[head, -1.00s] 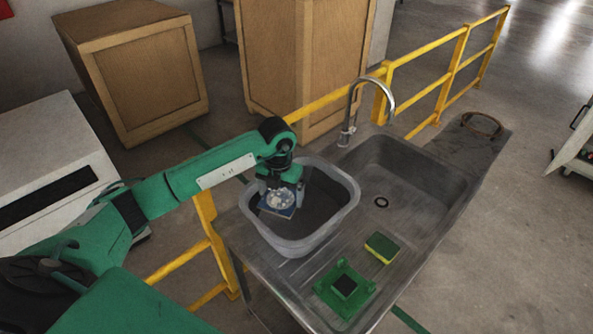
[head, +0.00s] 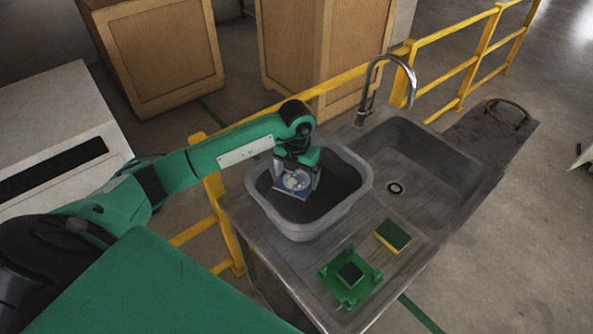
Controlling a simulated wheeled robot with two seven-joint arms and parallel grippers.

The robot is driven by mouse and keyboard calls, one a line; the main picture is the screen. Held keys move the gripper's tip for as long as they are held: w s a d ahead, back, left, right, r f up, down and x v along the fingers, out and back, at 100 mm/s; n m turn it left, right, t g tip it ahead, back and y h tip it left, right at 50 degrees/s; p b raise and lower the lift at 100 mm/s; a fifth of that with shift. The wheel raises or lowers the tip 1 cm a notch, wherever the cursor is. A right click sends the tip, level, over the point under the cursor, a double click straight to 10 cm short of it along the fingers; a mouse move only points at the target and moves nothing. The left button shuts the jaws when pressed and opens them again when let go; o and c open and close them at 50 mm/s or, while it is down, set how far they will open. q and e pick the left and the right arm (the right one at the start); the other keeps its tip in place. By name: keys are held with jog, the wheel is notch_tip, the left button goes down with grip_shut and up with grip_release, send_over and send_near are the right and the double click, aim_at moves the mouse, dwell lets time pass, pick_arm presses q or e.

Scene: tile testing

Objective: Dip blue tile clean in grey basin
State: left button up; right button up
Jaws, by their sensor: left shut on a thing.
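A blue tile (head: 291,192) with a pale, whitish patch on its face is held tilted by my left gripper (head: 296,180). The gripper is shut on it, inside the mouth of the grey basin (head: 300,230). The tile shows above the dark inside of the basin. I cannot tell whether its lower edge touches any liquid. The basin stands on the left end of the metal sink counter. My right gripper is not in view.
A green holder (head: 338,288) with a dark square block and a yellow-green sponge (head: 392,237) lie on the counter in front of the basin. The empty sink (head: 430,160) and curved faucet (head: 367,92) are to the right. A yellow railing (head: 330,85) runs behind.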

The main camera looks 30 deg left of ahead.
aim_at(296, 180)
pick_arm(q)
notch_tip(296, 180, down, 4)
jog(key=shift+r+b, duration=0.1)
jog(key=shift+b, duration=0.85)
jog(key=shift+f+b, duration=0.65)
jog(key=shift+f, duration=0.65)
jog(key=shift+r+p, duration=0.45)
jog(key=shift+r, duration=0.35)
jog(key=shift+r+p, duration=2.15)
jog(key=shift+r, duration=2.05)
